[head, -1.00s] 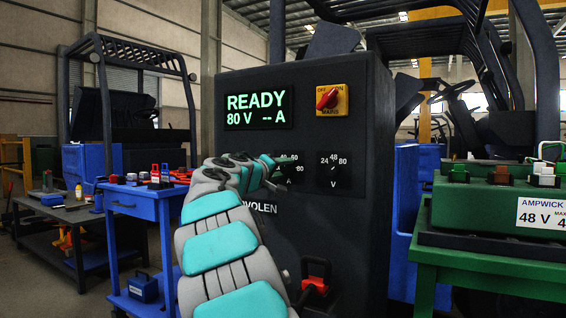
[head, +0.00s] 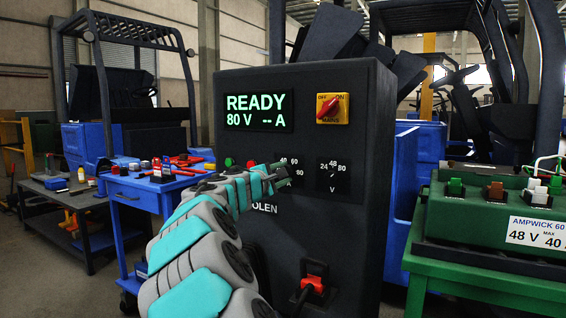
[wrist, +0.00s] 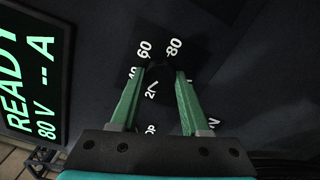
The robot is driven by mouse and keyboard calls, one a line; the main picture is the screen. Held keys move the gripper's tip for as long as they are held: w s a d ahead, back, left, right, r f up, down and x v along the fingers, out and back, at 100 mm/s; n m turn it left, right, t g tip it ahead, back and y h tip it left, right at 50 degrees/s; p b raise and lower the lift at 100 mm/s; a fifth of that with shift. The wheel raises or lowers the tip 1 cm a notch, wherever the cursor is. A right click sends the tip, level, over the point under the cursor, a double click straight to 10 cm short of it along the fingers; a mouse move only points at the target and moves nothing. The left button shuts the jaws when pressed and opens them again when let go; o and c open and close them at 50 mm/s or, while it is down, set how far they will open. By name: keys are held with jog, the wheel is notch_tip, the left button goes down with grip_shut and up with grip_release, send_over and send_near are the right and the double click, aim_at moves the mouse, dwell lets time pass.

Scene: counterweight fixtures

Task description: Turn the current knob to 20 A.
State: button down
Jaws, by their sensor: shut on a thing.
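The dark charger cabinet (head: 345,225) stands in front of me. Its display (head: 257,111) reads READY, 80 V and "-- A". My gripper (head: 284,172) is at the current dial on the panel, under the display. In the wrist view, the green fingers (wrist: 169,74) stand on either side of the dark current knob (wrist: 165,80) and are shut on it. White figures 60 and 80 show past the fingertips, with more marks partly hidden. In the head view, my gripper hides the knob.
The voltage knob (head: 333,174), marked 24, 48 and 80, is close to the right of my gripper. The red mains switch (head: 329,108) is above. Green (head: 228,162) and red (head: 251,163) buttons are to the left. A red-handled plug (head: 315,283) is below.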

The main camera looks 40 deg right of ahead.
jog(key=n+p, duration=0.2)
jog(key=n, duration=0.3)
jog(key=shift+f+p, duration=0.1)
jog(key=shift+p, duration=0.25)
dwell(0.4)
jog(key=shift+c, duration=1.9)
grip_release()
jog(key=v, duration=0.8)
jog(key=shift+b, duration=0.4)
